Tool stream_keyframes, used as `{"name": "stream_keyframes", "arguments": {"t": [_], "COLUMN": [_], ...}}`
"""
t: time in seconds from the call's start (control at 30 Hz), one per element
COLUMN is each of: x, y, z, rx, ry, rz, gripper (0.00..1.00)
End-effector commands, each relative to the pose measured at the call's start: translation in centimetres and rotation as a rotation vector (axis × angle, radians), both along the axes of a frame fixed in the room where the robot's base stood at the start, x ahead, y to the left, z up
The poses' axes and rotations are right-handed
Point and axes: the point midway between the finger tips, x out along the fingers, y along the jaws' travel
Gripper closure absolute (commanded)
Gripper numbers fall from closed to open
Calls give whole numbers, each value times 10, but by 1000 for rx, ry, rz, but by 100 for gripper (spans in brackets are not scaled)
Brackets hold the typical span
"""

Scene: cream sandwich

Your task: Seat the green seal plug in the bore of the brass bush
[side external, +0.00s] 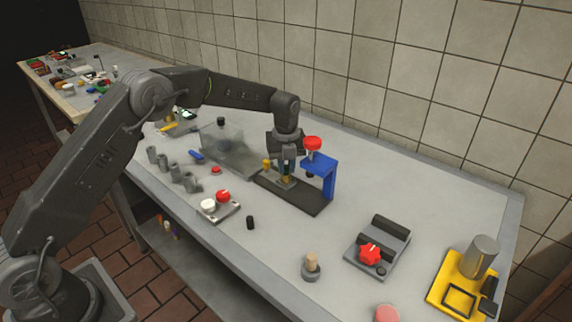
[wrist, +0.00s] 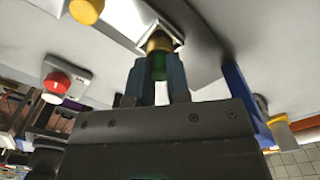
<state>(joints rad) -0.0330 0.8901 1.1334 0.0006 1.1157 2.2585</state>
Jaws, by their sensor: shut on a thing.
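My gripper (wrist: 157,76) points down, its two fingers shut on the green seal plug (wrist: 157,67), which shows between them in the wrist view. The brass bush (wrist: 159,42) sits just past the fingertips, in a pale square holder (wrist: 178,41). The plug's far end meets or overlaps the bush in this view; I cannot tell how deep it is in the bore. In the side view my gripper (side external: 286,173) is low over the dark base plate (side external: 308,199), and its fingers largely hide the plug and bush.
A blue press frame with a red knob (side external: 312,143) stands close right of my gripper. A yellow-topped post (side external: 266,164) is close left. A red-and-white button unit (side external: 220,207) and a black cylinder (side external: 250,222) are in front.

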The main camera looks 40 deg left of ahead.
Motion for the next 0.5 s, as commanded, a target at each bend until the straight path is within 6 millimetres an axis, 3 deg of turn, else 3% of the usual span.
{"name": "stream_keyframes", "arguments": {"t": [0.23, 0.27, 0.5], "x": [0, 0, 0], "y": [0, 0, 0], "z": [-4, -3, -3], "rx": [0, 0, 0], "ry": [1, 0, 1], "rz": [0, 0, 0], "gripper": [100, 80, 58]}}
